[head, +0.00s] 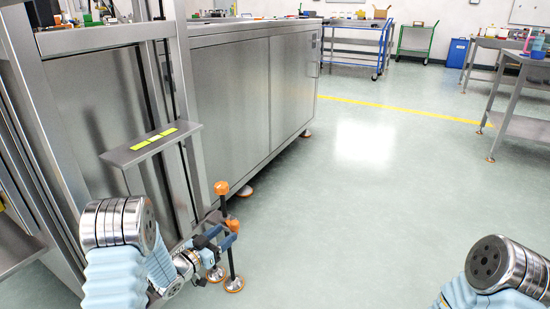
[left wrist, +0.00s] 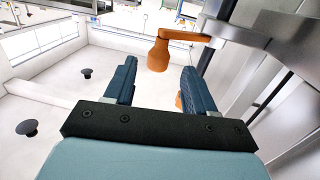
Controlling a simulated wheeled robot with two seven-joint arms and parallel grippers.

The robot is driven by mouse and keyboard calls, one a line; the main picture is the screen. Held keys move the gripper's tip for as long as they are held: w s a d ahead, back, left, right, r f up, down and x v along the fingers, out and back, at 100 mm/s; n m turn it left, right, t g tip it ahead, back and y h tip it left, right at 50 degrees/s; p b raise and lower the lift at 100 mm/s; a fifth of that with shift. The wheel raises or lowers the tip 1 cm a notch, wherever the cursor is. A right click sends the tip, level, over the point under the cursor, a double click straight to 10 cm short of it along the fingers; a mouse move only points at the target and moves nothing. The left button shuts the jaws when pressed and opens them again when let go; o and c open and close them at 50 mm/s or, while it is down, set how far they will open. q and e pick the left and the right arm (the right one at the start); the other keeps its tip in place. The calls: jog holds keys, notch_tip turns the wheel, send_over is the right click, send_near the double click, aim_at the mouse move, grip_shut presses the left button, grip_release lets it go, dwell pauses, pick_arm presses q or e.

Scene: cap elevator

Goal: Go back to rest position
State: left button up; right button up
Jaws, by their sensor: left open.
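My left gripper (head: 216,238) is low at the left in the head view, beside the metal frame (head: 172,90). In the left wrist view, the left gripper's (left wrist: 158,66) two dark blue fingers stand apart, with nothing held between them. An orange fitting (left wrist: 158,55) shows beyond the gap; I cannot tell its exact distance.
A small metal shelf (head: 140,150) with yellow strips sits on the frame above my left arm. A long steel cabinet (head: 255,100) runs behind. The green floor (head: 340,220) at the centre is clear. A metal table (head: 527,125) stands at right, and a blue-framed cart (head: 360,45) at the back.

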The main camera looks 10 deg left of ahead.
pick_arm(q)
jog(key=s+d+f+n+g+y+p, duration=0.5)
jog(key=s+f+g+p, duration=0.15)
jog(key=s+f, duration=0.3)
jog(key=s+d+f+n+g+p, duration=0.1)
jog(key=s+d+g, duration=0.3)
jog(key=s, duration=0.7)
jog(key=s+d+f+g+h+p, duration=0.1)
jog(key=s+d+g+p, duration=0.2)
jog(key=s, duration=0.7)
jog(key=shift+s+d+n+g, duration=0.4)
jog(key=shift+d+g, duration=0.25)
jog(key=shift+d, duration=0.35)
jog(key=shift+w, duration=0.1)
